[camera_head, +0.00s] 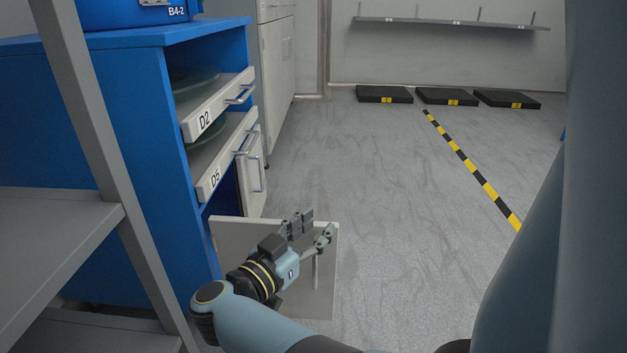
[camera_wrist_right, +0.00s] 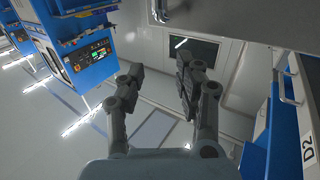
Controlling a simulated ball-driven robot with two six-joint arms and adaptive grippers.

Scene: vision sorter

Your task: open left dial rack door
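The blue rack (camera_head: 110,130) stands at left in the head view. Its near lower door, a pale panel (camera_head: 235,232), stands swung out from the rack's front over the floor. A thin vertical handle (camera_head: 314,272) shows on this panel. A second pale door (camera_head: 250,180) with a bar handle is at the far lower side. My right gripper (camera_head: 312,228) is at the panel's upper part, overlapping it in the picture; contact cannot be told. In the right wrist view its fingers (camera_wrist_right: 160,78) are spread with nothing between them. My left gripper is not in view.
Drawers D2 (camera_head: 215,107) and D5 (camera_head: 222,165) sit above the doors. A grey shelf frame (camera_head: 85,110) stands at near left. Black platforms (camera_head: 385,99) lie by the back wall. The floor right of the panel (camera_head: 400,220) is clear.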

